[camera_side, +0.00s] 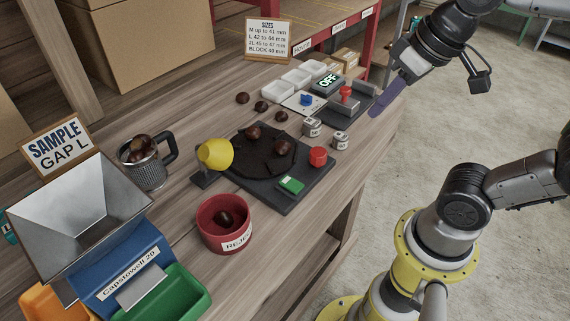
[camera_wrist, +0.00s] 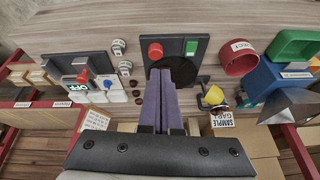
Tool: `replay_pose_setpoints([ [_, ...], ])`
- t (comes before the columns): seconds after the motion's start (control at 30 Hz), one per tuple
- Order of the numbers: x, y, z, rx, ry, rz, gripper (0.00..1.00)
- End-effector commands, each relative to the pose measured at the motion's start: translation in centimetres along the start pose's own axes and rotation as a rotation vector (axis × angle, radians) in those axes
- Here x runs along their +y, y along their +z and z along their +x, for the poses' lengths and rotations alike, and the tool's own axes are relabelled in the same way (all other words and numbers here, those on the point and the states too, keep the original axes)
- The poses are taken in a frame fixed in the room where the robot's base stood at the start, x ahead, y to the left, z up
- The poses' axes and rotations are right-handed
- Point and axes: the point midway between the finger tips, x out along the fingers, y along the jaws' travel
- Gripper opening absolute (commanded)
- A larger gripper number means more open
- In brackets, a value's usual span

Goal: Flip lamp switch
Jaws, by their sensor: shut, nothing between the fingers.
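The yellow lamp-like head (camera_side: 215,154) stands on a small dark base at the left edge of a dark square plate (camera_side: 287,200); it also shows in the wrist view (camera_wrist: 214,96). A green rocker-like piece (camera_side: 291,185) and a red button (camera_side: 318,156) sit on the plate. A dark box reads "OFF" (camera_side: 328,81) farther back. I cannot tell which piece is the lamp's switch. My gripper (camera_side: 376,111) has purple fingers, shut and empty, by the bench's right edge near a grey block with a red knob (camera_side: 346,92). In the wrist view the fingers (camera_wrist: 160,74) cover part of the plate.
A red reject bin (camera_side: 213,238) holding a chestnut, a mug (camera_side: 140,165) of chestnuts and a metal hopper (camera_side: 128,200) stand at left. White trays (camera_side: 293,77), small labelled pots (camera_side: 312,127) and loose chestnuts lie toward the back.

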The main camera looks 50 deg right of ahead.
Motion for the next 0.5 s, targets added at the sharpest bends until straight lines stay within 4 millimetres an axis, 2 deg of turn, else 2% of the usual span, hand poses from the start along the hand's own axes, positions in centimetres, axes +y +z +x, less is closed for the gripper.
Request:
replay_pose_setpoints([
  [0.03, -0.6, -1.4, 0.0, -0.037, -0.002, 0.003, 0.00],
  [0.2, -2.8, -5.1, 0.8, -0.146, 0.000, 0.008, 0.00],
  [0.4, -5.9, -8.6, 3.4, -0.267, 0.014, -0.021, 0.00],
  [0.5, -7.3, -9.6, 5.0, -0.315, 0.021, -0.045, 0.00],
])
